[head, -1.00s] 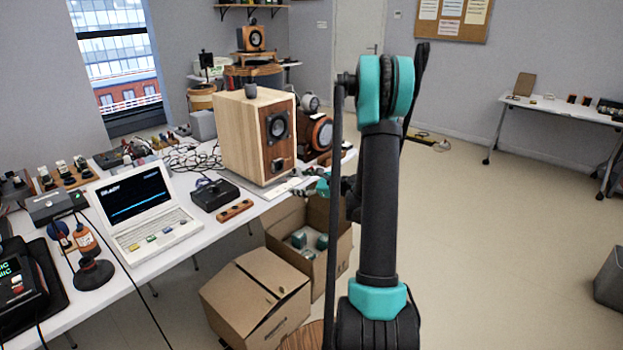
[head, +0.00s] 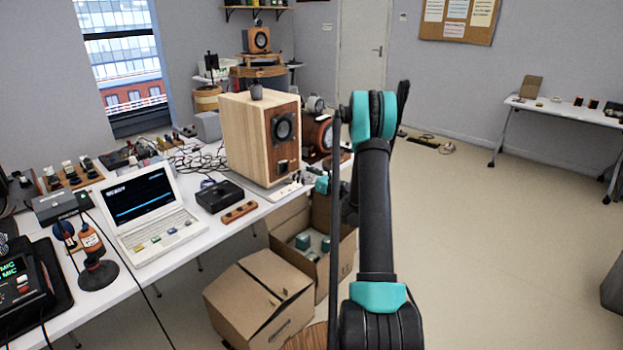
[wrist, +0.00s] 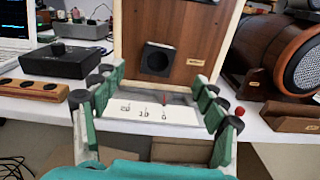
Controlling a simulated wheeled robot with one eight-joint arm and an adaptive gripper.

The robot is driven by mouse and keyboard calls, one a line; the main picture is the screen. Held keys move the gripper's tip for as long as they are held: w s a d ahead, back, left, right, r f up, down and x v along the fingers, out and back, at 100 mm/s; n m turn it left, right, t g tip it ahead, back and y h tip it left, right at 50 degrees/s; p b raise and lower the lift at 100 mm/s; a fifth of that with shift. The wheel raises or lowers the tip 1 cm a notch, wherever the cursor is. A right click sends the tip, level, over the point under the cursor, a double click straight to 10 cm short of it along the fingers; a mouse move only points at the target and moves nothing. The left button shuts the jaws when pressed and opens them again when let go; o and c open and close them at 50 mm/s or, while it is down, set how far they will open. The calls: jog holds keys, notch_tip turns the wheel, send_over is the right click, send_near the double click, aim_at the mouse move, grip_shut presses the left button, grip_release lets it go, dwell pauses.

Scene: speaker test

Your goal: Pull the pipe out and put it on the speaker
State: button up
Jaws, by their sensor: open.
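The wooden speaker (head: 245,140) stands upright on the white table, its darker front panel facing right. A black, square-fronted pipe (wrist: 157,59) sits in the lower part of that panel in the wrist view. It also shows as a small dark square in the head view (head: 281,167). My gripper (wrist: 160,88) is open and empty, with its two fingers on either side of the space below and in front of the pipe, not touching it. In the head view my gripper (head: 322,185) is mostly hidden behind my arm.
A white card (wrist: 150,114) lies in front of the speaker. A black box (wrist: 66,62) is left, a round wooden speaker (wrist: 280,55) right. Cardboard boxes (head: 262,298) stand below.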

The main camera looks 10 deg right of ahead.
aim_at(284, 165)
jog(key=x, duration=0.9)
jog(key=shift+w+a, duration=0.15)
jog(key=shift+w, duration=0.05)
jog(key=shift+c, duration=0.3)
jog(key=c, duration=1.3)
jog(key=shift+s, duration=0.15)
jog(key=shift+v, duration=6.15)
